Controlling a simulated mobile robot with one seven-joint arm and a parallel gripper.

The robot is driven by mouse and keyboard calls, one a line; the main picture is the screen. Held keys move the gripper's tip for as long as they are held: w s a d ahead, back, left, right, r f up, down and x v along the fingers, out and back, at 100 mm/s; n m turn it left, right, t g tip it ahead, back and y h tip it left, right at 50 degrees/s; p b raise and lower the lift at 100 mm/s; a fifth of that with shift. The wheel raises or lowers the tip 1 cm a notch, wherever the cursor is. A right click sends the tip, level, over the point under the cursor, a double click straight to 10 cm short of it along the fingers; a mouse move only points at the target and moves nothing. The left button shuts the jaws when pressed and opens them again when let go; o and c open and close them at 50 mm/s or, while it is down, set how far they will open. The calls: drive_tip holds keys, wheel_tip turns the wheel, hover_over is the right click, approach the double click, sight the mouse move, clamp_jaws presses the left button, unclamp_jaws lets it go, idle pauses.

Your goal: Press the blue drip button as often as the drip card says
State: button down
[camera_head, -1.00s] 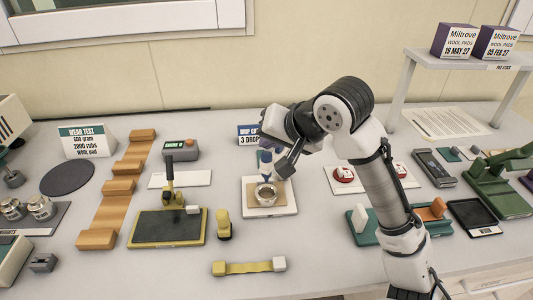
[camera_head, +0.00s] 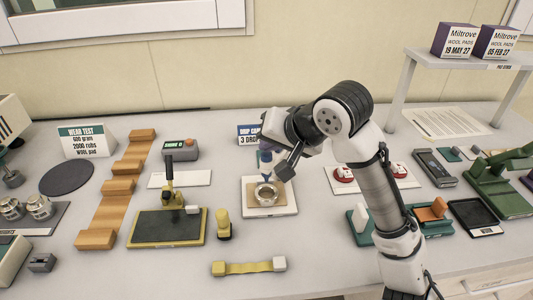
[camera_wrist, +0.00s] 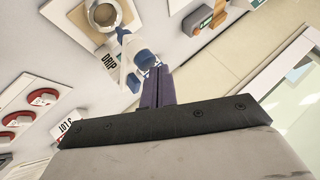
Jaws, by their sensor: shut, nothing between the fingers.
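The drip card (camera_head: 248,134) stands behind the drip station, and its visible part reads "3 DROP"; my arm hides its right end. The drip station has a white base (camera_head: 287,210) with a round metal ring (camera_head: 265,194) on a tan patch, and a blue nozzle above it. The blue drip button (camera_wrist: 146,60) is on top of the dripper in the wrist view. My gripper (camera_wrist: 155,74) is shut and empty, with its tips right by the button; I cannot tell whether they touch it. In the head view, my gripper (camera_head: 286,172) is beside the dripper.
A yellow-handled stamp (camera_head: 223,225) and a yellow strip (camera_head: 249,267) lie to the left and front. A white plate with red-based pieces (camera_head: 343,174) is to the right. A black pad with a yellow frame (camera_head: 167,228) is further left.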

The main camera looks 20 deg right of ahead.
sight(270, 157)
drive_tip(key=shift+f, duration=0.45)
idle(0.5)
drive_tip(key=shift+r, duration=0.15)
drive_tip(key=shift+r+p, duration=0.6)
drive_tip(key=shift+r, duration=0.15)
wheel_tip(270, 157, up, 5)
drive_tip(key=p, duration=0.4)
drive_tip(key=shift+p, duration=0.35)
idle(2.2)
